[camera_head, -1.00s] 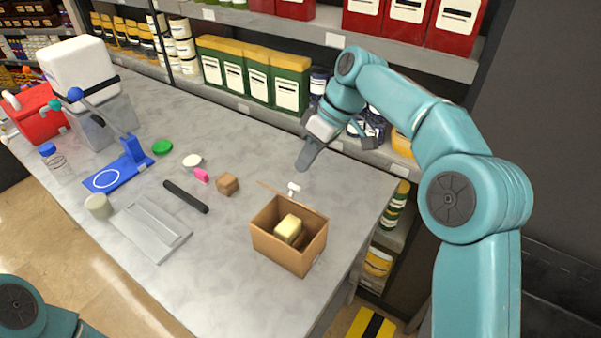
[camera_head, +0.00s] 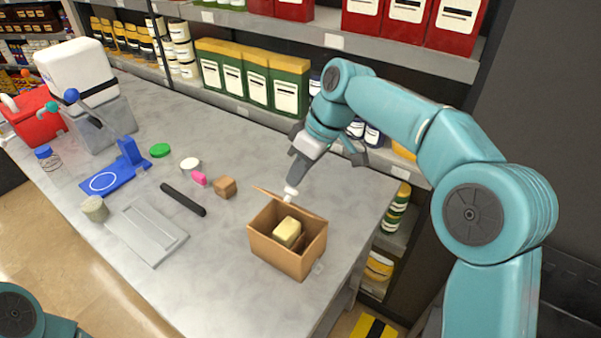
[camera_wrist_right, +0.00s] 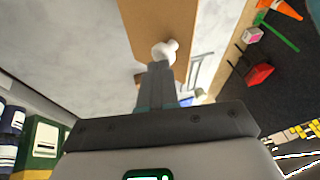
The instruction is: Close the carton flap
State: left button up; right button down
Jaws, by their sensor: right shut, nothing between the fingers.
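The open brown carton (camera_head: 278,255) stands near the table's right edge with a yellow block (camera_head: 287,231) inside. Its flap (camera_head: 268,193) is raised along the far side, seen nearly edge-on. A small white knob (camera_head: 290,194) shows at the flap. In the right wrist view, the brown panel (camera_wrist_right: 160,18) fills the top middle, with the white knob (camera_wrist_right: 165,50) at my fingertips. My right gripper (camera_head: 293,180) is shut and empty, just above the knob behind the carton; contact cannot be told. My left gripper is out of view.
A brown block (camera_head: 225,187), black bar (camera_head: 183,198), pink piece (camera_head: 199,178) and grey tray (camera_head: 143,230) lie left of the carton. Shelves with green containers (camera_head: 290,85) rise behind the table. Bare table lies in front-left of the carton.

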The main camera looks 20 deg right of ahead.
jog(key=s+a+f+t+h+b, duration=0.1)
jog(key=a+f+h+b, duration=0.1)
jog(key=b, duration=0.2)
jog(key=s+a+f+n+t+h+b, duration=0.1)
jog(key=s+a+t+h+b, duration=0.1)
jog(key=b, duration=0.2)
jog(key=s+a+f+t+h+b, duration=0.2)
jog(key=a+b, duration=0.1)
jog(key=b, duration=0.1)
jog(key=shift+s+f+n+h+b, duration=0.15)
jog(key=shift+f+n+h+b, duration=0.15)
jog(key=shift+f+h+b, duration=0.1)
jog(key=shift+s+a+f+b, duration=0.15)
jog(key=shift+s+f+b, duration=0.05)
jog(key=shift+f+b, duration=0.15)
